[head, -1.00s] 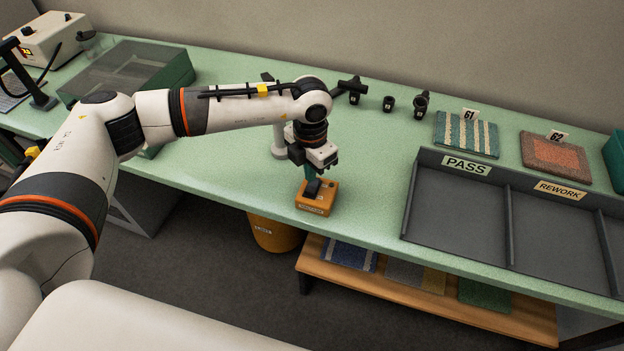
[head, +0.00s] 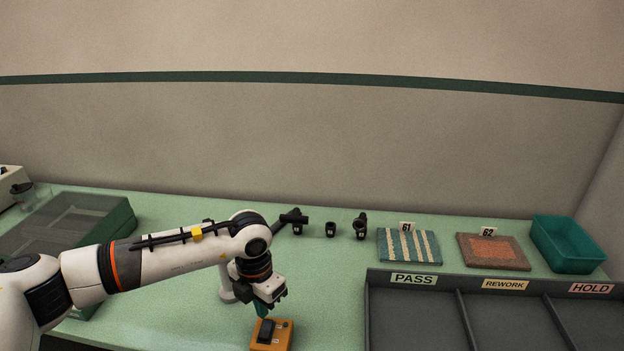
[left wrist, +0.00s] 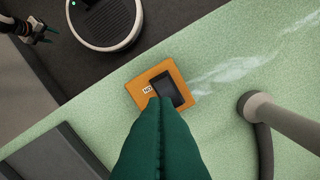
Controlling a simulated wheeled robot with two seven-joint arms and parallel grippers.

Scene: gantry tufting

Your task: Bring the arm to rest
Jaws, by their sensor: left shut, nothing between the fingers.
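My left gripper (head: 262,312) points down at the orange switch box (head: 272,335) on the green bench in the head view. Its green fingers are shut together with nothing between them. In the left wrist view the fingertips (left wrist: 162,100) overlap the black rocker of the orange box (left wrist: 140,92). I cannot tell whether they touch it. The left arm reaches in from the left, bent at the elbow. What looks like my right gripper (left wrist: 38,30) shows small at the top left of the wrist view, its jaws unclear.
A grey sorting tray (head: 410,305) labelled PASS, REWORK and HOLD stands right. Behind it lie two carpet samples (head: 409,246) (head: 493,251) and a teal bin (head: 567,243). Small black parts (head: 330,229) stand at the back. A pale post (left wrist: 285,122) is beside the gripper. A covered green box (head: 75,225) stands left.

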